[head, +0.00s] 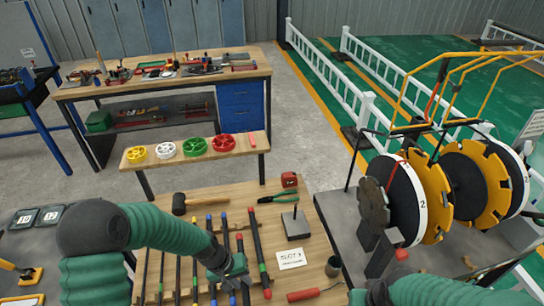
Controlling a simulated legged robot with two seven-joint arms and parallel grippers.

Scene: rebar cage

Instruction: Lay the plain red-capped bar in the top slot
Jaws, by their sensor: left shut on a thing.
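My left gripper (236,268) is low over the wooden table, shut on a red-capped bar (240,243). The bar's red cap sticks out beyond the jaws; the gripper hides part of its shaft. Another red-capped bar (256,240) with a green band lies just to the right. The rebar cage fixture at the right has black discs (404,200) and yellow notched rings (434,195); a "2" label faces me. I cannot tell which notch is the top slot. My right arm shows at bottom right, its gripper out of view.
On the table (325,262) are a mallet (190,204), green pliers (279,198), a tape measure (289,180), a block with a pin (296,224), a card (291,259) and a red-handled tool (303,295). A shelf of coloured wheels (195,147) stands behind.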

